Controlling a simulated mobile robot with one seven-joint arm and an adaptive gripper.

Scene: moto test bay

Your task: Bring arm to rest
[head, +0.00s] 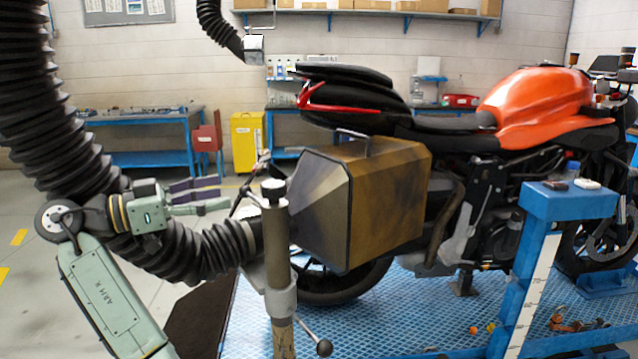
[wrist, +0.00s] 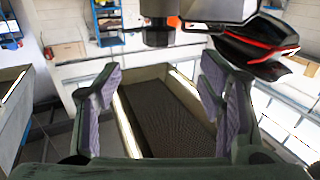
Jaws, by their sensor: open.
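My arm (head: 108,290) rises from the bottom left in the head view, with its forearm bent at an elbow. My gripper (head: 215,193) points to the right, in front of the large black ribbed hose and left of the post. In the wrist view my gripper (wrist: 160,90) shows two fingers with purple-grey pads spread wide apart. Nothing is between them. It looks open and empty and touches nothing that I can see.
A black ribbed hose (head: 175,262) runs close behind my arm to a brown box-shaped hood (head: 390,195). A metal post (head: 279,265) stands right of my gripper. An orange motorcycle (head: 530,100) stands on a blue platform (head: 400,310). A blue stand (head: 565,202) is at right.

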